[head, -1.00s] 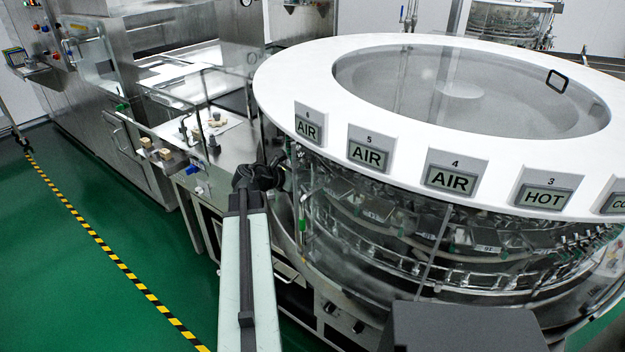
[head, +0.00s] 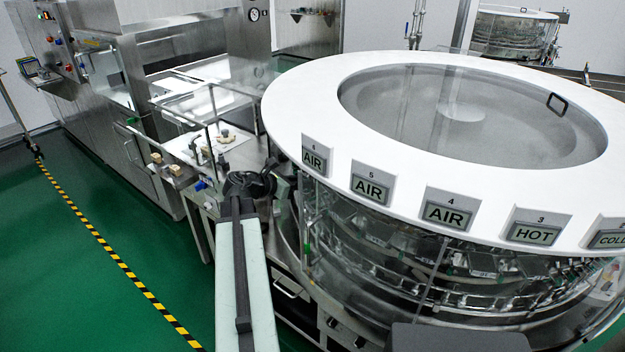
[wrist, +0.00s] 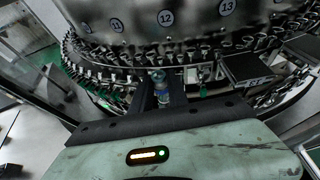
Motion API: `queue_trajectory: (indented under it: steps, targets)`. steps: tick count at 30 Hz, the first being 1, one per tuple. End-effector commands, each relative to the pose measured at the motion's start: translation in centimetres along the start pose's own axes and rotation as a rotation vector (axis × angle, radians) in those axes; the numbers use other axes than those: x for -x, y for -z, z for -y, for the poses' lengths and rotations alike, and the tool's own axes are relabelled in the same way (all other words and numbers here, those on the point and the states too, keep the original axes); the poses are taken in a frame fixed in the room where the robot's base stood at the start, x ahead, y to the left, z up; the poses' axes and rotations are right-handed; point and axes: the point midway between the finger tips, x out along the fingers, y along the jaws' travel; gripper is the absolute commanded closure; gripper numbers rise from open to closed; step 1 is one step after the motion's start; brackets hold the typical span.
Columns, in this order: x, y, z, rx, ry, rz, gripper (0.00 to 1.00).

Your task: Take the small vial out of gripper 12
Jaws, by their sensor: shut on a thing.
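In the wrist view, the small vial (wrist: 158,76) is clear with a bluish body. It stands between the two dark fingers of my gripper (wrist: 161,87), which is shut on it. The vial is in front of the ring of small metal washer grippers (wrist: 115,75), below the round label 12 (wrist: 166,18). I cannot tell whether it still touches gripper 12. In the head view, my arm's dark wrist (head: 250,186) is at the left side of the rotary washer (head: 300,110); the vial and fingertips are hidden there.
Labels 11 (wrist: 117,25) and 13 (wrist: 228,6) flank label 12. A dark box-like part (wrist: 247,66) sits right of the vial, close to the ring. A steel side table (head: 185,178) stands left of the washer. Green floor (head: 60,270) is open at left.

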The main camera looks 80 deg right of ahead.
Motion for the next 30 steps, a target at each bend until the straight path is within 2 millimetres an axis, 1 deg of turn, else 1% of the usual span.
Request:
queue_trajectory:
  steps: [1, 5, 9, 12, 15, 18, 21, 30]
  targets:
    - [1.3, 0.6, -0.4, 0.001, -0.004, 0.000, 1.00]
    - [4.8, 2.1, -1.5, 0.001, -0.005, 0.000, 1.00]
    - [8.8, 3.8, -2.9, 0.001, -0.005, 0.000, 1.00]
    - [11.1, 4.7, -3.6, 0.001, -0.003, 0.000, 1.00]
    - [12.7, 5.4, -4.1, 0.000, -0.002, 0.000, 1.00]
    - [13.7, 5.8, -4.4, 0.000, 0.000, 0.000, 1.00]
    - [14.1, 6.0, -4.5, 0.000, 0.000, 0.000, 1.00]
    - [14.2, 6.0, -4.5, -0.001, 0.001, 0.000, 1.00]
